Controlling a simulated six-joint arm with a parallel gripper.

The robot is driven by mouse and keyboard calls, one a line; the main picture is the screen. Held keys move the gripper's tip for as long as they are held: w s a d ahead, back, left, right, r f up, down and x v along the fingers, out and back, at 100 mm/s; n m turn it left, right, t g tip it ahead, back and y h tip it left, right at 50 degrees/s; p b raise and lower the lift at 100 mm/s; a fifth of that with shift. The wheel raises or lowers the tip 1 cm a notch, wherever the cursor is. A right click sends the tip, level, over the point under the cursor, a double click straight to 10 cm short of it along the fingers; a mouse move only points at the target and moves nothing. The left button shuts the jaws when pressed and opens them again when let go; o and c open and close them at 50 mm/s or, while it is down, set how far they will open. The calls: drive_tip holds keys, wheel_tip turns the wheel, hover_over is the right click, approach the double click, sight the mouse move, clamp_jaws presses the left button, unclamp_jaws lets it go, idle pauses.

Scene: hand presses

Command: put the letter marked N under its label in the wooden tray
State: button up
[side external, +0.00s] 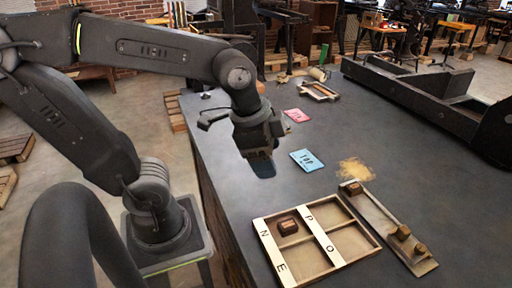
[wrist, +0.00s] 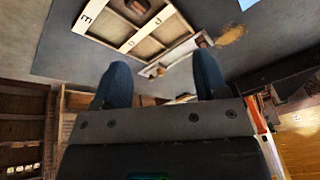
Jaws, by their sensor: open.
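The wooden tray (side external: 372,249) lies on the dark table, with compartments and pale strips lettered N, E, P and O. It also shows at the top of the wrist view (wrist: 183,44). One brown letter block (side external: 288,226) sits in the compartment beside the N label (side external: 264,233). Other brown blocks (side external: 352,188) (side external: 402,232) (side external: 420,249) are on a long narrow holder (side external: 380,222) right of the tray. No letter face is readable, so I cannot tell which block is N. My gripper (side external: 262,166) is open and empty above the table, behind the tray; its two fingers (wrist: 162,78) are apart.
A blue card (side external: 307,160) and a pink card (side external: 296,115) lie near my gripper. A tan powder patch (side external: 355,170) is behind the holder. A small wooden frame (side external: 320,92) and a long black press (side external: 425,95) stand farther back. The table right of the holder is clear.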

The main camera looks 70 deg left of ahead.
drive_tip(key=n, duration=0.2)
drive_tip(key=s+a+r+n+t, duration=0.1)
drive_tip(key=n, duration=0.1)
drive_tip(key=s+n, duration=0.1)
drive_tip(key=n, duration=0.1)
drive_tip(key=shift+s+a+r+t, duration=0.15)
drive_tip(key=shift+a+t, duration=0.25)
